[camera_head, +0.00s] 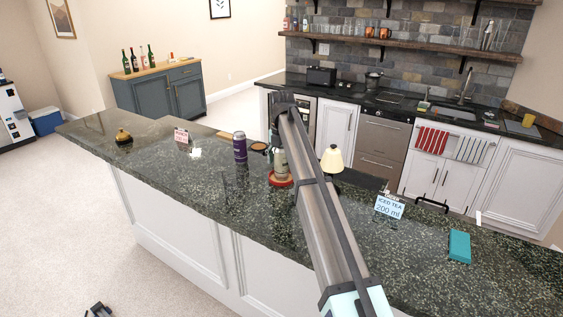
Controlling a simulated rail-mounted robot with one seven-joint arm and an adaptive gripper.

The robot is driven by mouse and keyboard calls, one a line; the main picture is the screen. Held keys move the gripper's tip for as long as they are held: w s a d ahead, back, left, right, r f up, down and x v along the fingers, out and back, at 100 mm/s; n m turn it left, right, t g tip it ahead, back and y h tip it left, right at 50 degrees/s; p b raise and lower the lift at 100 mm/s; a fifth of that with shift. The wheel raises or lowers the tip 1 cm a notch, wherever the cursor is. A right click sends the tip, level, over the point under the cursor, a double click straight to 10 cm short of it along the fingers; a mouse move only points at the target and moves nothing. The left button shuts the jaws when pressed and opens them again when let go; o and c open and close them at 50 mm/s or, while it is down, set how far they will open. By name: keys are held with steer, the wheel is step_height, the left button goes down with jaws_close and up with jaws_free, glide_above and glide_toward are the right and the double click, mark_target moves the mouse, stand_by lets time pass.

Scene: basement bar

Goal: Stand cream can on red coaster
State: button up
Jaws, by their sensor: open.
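The cream can (281,166) stands upright over the red coaster (280,182) on the dark stone counter. Its base appears to rest on the coaster, whose red rim shows around it. My gripper (276,146) points down at the can's upper left side and is open. My arm comes from the lower right and hides part of the area to the can's right. The fingertips are small and partly hidden, so I cannot tell whether they touch the can.
A purple can (240,147) stands to the left of the coaster. A small cream-shaded lamp (332,159) stands to the right. An iced tea sign (389,206), a black-handled tray (432,204) and a teal block (460,246) are farther right. The counter's front left is mostly clear.

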step_height(320, 180, up, 12)
steer(key=b, duration=0.3)
steer(key=shift+r, duration=0.15)
stand_by(2.9)
